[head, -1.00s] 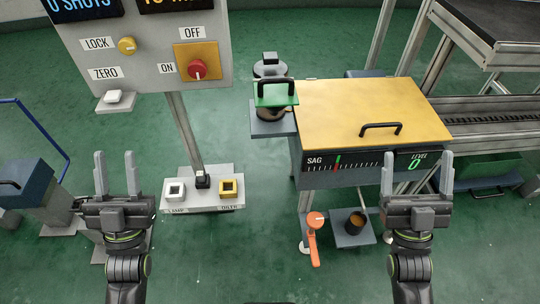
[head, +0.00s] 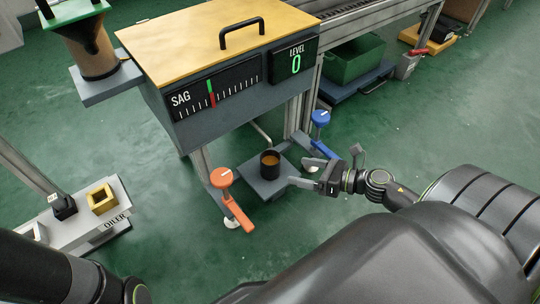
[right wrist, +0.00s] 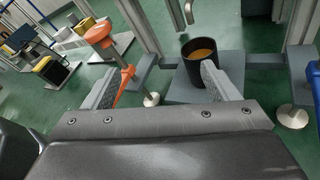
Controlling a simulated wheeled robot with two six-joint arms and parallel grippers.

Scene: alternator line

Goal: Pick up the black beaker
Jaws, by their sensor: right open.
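The black beaker (head: 270,168) stands upright on a small grey platform (head: 254,185) under the yellow-topped machine, with orange-brown contents inside. My right gripper (head: 297,172) is open and empty, just right of the beaker in the head view, with its fingers pointing toward it. In the right wrist view, the beaker (right wrist: 193,72) stands beyond the right fingertip, which overlaps its lower right side. It is not centred between the fingers of the gripper (right wrist: 166,70). I cannot tell whether they touch. My left gripper is out of view.
An orange lever (head: 230,197) stands left of the platform and a blue-topped lever (head: 319,120) behind it on the right. Machine legs (head: 201,170) flank the platform. The yellow-lidded machine (head: 210,40) overhangs behind.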

